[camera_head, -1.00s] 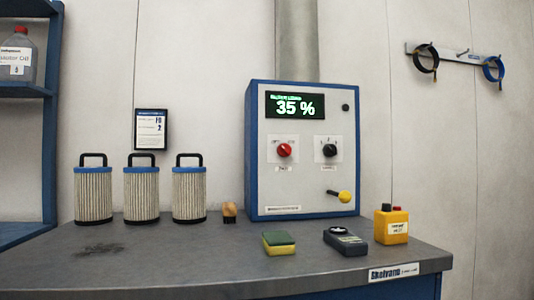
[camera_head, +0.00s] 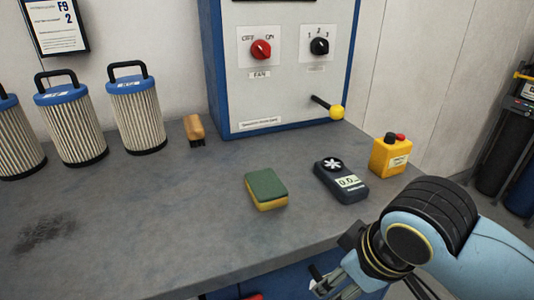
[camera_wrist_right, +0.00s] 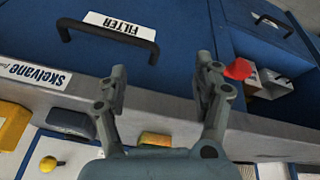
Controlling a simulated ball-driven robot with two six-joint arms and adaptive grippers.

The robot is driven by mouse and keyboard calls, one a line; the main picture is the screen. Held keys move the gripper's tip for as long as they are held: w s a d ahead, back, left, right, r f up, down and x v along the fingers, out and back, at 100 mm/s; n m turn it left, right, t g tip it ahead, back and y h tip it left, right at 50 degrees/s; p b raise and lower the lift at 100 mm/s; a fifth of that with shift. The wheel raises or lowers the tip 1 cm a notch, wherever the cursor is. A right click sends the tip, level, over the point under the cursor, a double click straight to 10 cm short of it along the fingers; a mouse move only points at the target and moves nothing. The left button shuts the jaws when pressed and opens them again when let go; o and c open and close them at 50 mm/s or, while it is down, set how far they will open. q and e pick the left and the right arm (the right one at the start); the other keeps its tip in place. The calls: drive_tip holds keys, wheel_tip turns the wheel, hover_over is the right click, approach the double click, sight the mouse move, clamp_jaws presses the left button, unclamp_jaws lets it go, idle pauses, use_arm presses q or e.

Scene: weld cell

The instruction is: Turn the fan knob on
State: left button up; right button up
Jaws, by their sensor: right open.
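The red fan knob (camera_head: 261,49) is on the white front of the blue-edged control box (camera_head: 270,90), between "OFF" and "ON" marks and above a "FAN" label. Its exact pointing is too small to tell. A black knob (camera_head: 320,46) marked 1, 2, 3 is to its right. My right gripper (camera_head: 335,285) is low at the bottom right of the head view, in front of the bench edge and well away from the knob. In the right wrist view the right gripper (camera_wrist_right: 160,75) is open, with nothing between its fingers. My left gripper is out of view.
On the bench (camera_head: 150,230) are a sponge (camera_head: 266,189), a dark meter (camera_head: 341,180), a yellow button box (camera_head: 390,155), a brush (camera_head: 194,130) and filters (camera_head: 137,110). A yellow-balled lever (camera_head: 336,111) sticks out below the knobs. A drawer handle (camera_wrist_right: 105,35) shows in the wrist view.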

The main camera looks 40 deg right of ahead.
drive_tip(key=w+d+r+n+t, duration=0.1)
drive_tip(key=w+r, duration=0.2)
drive_tip(key=w, duration=0.1)
drive_tip(key=w+d+r+n+t+h, duration=0.1)
drive_tip(key=w+d+r+t, duration=0.1)
drive_tip(key=w+r, duration=0.1)
drive_tip(key=w+d+r+n+t+h, duration=0.1)
drive_tip(key=w+d+r, duration=0.1)
drive_tip(key=w, duration=0.3)
drive_tip(key=shift+w+r+n+t+p, duration=0.35)
drive_tip(key=shift+r+n+t+p, duration=0.05)
drive_tip(key=shift+r, duration=0.35)
drive_tip(key=w+d+r+n+t+h, duration=0.1)
drive_tip(key=w+d+r+n+t, duration=0.2)
drive_tip(key=w+r, duration=0.35)
drive_tip(key=n+t, duration=0.6)
drive_tip(key=n, duration=0.1)
approach(264, 52)
drive_tip(key=p+x, duration=0.1)
drive_tip(key=x, duration=0.8)
drive_tip(key=shift+w, duration=0.25)
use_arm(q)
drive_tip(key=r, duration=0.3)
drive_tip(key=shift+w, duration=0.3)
use_arm(e)
drive_tip(key=shift+w+d, duration=0.1)
drive_tip(key=shift+w, duration=0.2)
drive_tip(key=c, duration=1.2)
